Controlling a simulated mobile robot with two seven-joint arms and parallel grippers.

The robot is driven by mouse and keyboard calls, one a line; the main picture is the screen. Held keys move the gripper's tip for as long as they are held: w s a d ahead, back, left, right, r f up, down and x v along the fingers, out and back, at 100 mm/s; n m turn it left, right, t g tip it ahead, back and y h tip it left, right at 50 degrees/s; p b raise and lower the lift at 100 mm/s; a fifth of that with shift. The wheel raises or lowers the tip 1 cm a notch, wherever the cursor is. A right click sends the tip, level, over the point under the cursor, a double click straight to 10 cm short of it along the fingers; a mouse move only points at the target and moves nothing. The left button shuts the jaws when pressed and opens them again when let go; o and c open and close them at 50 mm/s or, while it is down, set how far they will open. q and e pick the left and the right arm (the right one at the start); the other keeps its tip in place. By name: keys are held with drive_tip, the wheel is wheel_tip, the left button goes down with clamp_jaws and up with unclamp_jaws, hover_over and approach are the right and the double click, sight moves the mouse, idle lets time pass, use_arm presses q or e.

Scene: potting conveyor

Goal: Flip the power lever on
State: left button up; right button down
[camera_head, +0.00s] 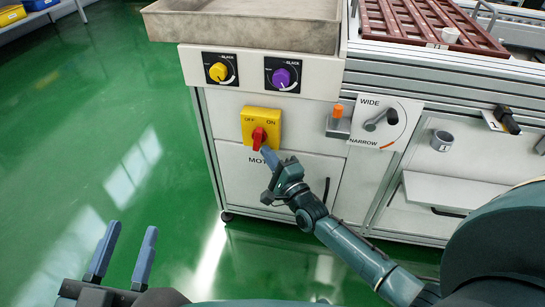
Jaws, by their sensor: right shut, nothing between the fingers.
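The power lever (258,138) is a red handle on a yellow switch box (262,117) marked OFF at left and ON at right. The box sits on the white front of the machine. The lever hangs roughly straight down from the box; I cannot tell which position it is set to. My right gripper (266,152) reaches in from the lower right. It is shut and empty, with its tips at the lever's lower end; whether they touch it is unclear. My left gripper (125,234) is at the lower left with its two fingers spread apart, empty, well away from the machine.
Above the switch are a yellow knob (218,72) and a purple knob (281,77) under a grey tray (240,46). To the right are an orange-tipped block (338,122) and a WIDE/NARROW dial (382,122). Green floor (90,120) at left is clear.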

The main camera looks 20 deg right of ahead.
use_arm(q)
drive_tip(key=shift+w+r+h+b, duration=0.1)
drive_tip(key=shift+r+h+b, duration=0.2)
drive_tip(key=shift+r, duration=0.1)
use_arm(e)
drive_tip(key=shift+w+a+f, duration=0.2)
drive_tip(key=shift+a+f, duration=0.05)
drive_tip(key=shift+a, duration=0.05)
drive_tip(key=shift+s, duration=0.1)
use_arm(q)
drive_tip(key=y+p, duration=0.1)
drive_tip(key=p, duration=0.2)
drive_tip(key=shift+a+f, duration=0.15)
drive_tip(key=shift+f, duration=0.25)
use_arm(e)
drive_tip(key=v, duration=1.3)
drive_tip(key=shift+f, duration=0.25)
use_arm(q)
drive_tip(key=shift+a, duration=0.15)
use_arm(e)
drive_tip(key=shift+a, duration=0.1)
